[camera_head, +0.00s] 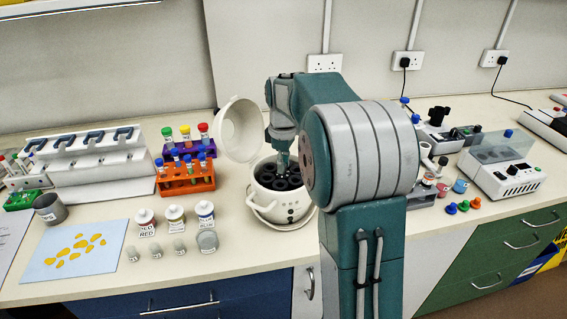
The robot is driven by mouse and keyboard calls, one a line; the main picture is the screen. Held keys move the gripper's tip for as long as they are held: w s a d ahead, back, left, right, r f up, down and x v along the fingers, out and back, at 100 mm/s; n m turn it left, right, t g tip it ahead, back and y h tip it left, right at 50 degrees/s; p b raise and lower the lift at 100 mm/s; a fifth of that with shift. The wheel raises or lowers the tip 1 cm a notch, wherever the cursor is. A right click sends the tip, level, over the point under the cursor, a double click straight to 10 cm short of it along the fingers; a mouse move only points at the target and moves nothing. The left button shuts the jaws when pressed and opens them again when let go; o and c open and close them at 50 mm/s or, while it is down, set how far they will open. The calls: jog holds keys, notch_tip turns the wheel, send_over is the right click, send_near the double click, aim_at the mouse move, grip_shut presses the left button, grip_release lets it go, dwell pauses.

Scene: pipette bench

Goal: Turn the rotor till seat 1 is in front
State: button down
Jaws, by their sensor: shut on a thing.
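A white round centrifuge (278,212) stands on the bench with its lid (239,129) open, tilted up at the back left. Its dark rotor (267,180) with several round seats shows inside the bowl. Seat numbers are too small to read. My gripper (282,168) reaches down into the bowl from above, at the rotor, and is shut on a part of it. My arm hides the right side of the bowl. The fingertips are small in this view, and the exact part they hold is not clear.
An orange rack (186,182) with tubes, a purple rack (181,149) and labelled bottles (174,217) stand left of the centrifuge. A blue mat (50,268) with yellow pieces lies at front left. A white device (505,172) stands at right.

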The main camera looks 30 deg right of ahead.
jog(key=shift+a+m, duration=0.1)
jog(key=shift+m, duration=0.2)
jog(key=m, duration=0.3)
jog(key=shift+m, duration=0.4)
jog(key=m, duration=1)
jog(key=shift+m, duration=2.3)
jog(key=c, duration=0.5)
grip_release()
